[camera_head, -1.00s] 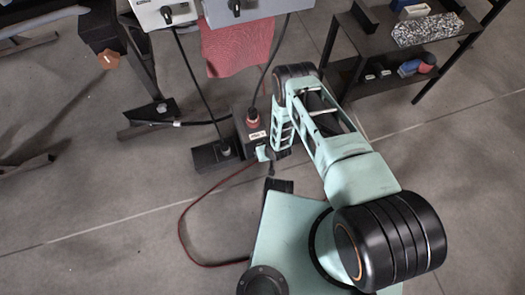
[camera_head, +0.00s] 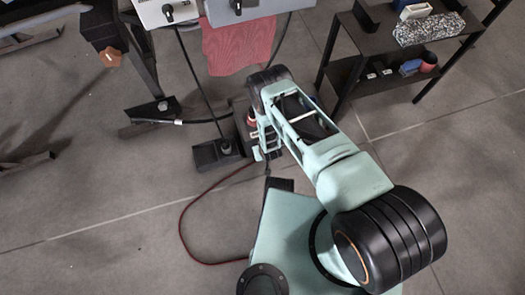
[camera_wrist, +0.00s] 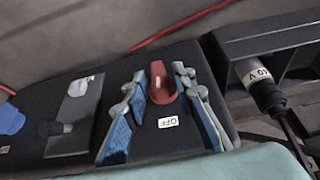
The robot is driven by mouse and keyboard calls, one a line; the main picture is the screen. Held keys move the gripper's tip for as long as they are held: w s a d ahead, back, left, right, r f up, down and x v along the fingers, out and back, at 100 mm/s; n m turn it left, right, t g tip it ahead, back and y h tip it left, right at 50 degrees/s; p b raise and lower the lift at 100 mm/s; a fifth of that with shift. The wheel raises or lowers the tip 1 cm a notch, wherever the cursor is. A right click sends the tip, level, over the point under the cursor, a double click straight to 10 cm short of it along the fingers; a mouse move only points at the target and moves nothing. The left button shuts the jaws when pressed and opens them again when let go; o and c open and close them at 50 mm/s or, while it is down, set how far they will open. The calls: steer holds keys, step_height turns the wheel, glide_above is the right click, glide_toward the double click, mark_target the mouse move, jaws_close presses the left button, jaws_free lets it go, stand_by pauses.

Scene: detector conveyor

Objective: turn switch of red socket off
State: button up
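The red switch knob (camera_wrist: 161,84) is on a black socket box (camera_wrist: 188,55) in the wrist view. A white label (camera_wrist: 168,122) reading OFF lies beside the knob. My gripper (camera_wrist: 163,100) is open, with one blue-padded finger on each side of the knob. Gaps show between the fingers and the knob, and nothing is clearly held. In the head view my arm hides most of the red socket; only a bit of its red part (camera_head: 250,119) shows beside the arm.
A plug with a cable (camera_wrist: 265,90) sits right of the switch box in the wrist view. A grey switch (camera_wrist: 78,88) is on the left. In the head view, a black socket box (camera_head: 215,154) is left of my arm, and a shelf (camera_head: 345,72) stands at upper right.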

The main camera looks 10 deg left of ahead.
steer(key=shift+r, duration=0.1)
steer(key=shift+v, duration=3.7)
